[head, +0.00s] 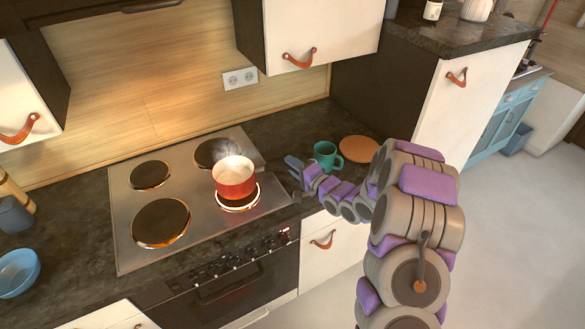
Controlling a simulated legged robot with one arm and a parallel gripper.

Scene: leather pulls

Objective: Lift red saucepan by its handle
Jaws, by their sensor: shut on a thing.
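The red saucepan (235,181) has pale contents and steam rising from it. It is upright over the front right burner (238,204), whose glowing ring shows below it. The pan looks raised off the burner, but the exact gap is hard to judge. My gripper (296,168) is to the right of the pan, at the hob's right edge. It is shut on the saucepan's handle, which is too small and dark to make out clearly. My arm reaches in from the right.
A teal mug (326,156) stands close beyond my gripper, with a round orange-brown board (359,149) to its right. The steel hob (190,215) has other burners left of the pan. A blue bowl (18,271) is far left. A wall cabinet (310,35) hangs above.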

